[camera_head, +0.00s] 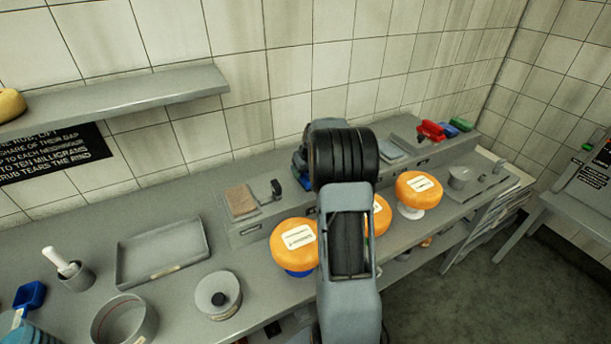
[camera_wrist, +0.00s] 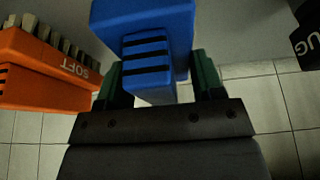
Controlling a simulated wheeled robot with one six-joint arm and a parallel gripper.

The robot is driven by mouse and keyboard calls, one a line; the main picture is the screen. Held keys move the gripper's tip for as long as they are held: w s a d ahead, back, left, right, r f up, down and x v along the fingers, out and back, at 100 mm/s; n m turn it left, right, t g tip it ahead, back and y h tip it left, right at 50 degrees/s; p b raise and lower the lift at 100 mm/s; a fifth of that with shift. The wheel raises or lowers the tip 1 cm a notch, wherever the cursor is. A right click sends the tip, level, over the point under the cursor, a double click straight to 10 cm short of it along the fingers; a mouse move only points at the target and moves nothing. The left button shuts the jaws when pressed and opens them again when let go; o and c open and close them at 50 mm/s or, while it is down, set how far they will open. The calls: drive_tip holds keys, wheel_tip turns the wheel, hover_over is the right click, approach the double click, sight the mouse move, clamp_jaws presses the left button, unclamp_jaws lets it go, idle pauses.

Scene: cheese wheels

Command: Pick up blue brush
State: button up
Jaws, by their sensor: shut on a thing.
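The blue brush (camera_wrist: 158,35) fills the top middle of the wrist view, with dark slots on its near block. My gripper (camera_wrist: 160,72) has its green fingers on both sides of this block and is shut on it. In the head view my arm hides the gripper. A bit of blue (camera_head: 301,176) shows at the arm's left edge there; I cannot tell for sure that it is the same brush. The bristles of the blue brush are out of sight.
In the wrist view an orange brush marked SOFT (camera_wrist: 45,75) is at the left and a dark lettered thing (camera_wrist: 306,38) at the right. Orange cheese wheels (camera_head: 296,244) stand around my arm on the bench. Red (camera_head: 431,131) and green (camera_head: 461,124) items lie at the back right.

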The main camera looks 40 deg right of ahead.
drive_tip(key=shift+c, duration=0.9)
drive_tip(key=shift+r, duration=0.15)
drive_tip(key=shift+r, duration=0.3)
wheel_tip(320, 180, up, 2)
drive_tip(key=shift+r+b, duration=0.1)
drive_tip(key=shift+b, duration=0.2)
drive_tip(key=s+r, duration=0.1)
drive_tip(key=s+a+r+b, duration=0.1)
drive_tip(key=r, duration=0.1)
drive_tip(key=s+r, duration=0.1)
drive_tip(key=shift+s+a+r+b, duration=0.25)
drive_tip(key=shift+s+r+b, duration=0.15)
drive_tip(key=s+a+r+b, duration=0.2)
drive_tip(key=s+r, duration=0.3)
drive_tip(key=s, duration=0.4)
drive_tip(key=shift+a+b, duration=0.4)
drive_tip(key=shift+a, duration=0.45)
drive_tip(key=shift+s, duration=0.1)
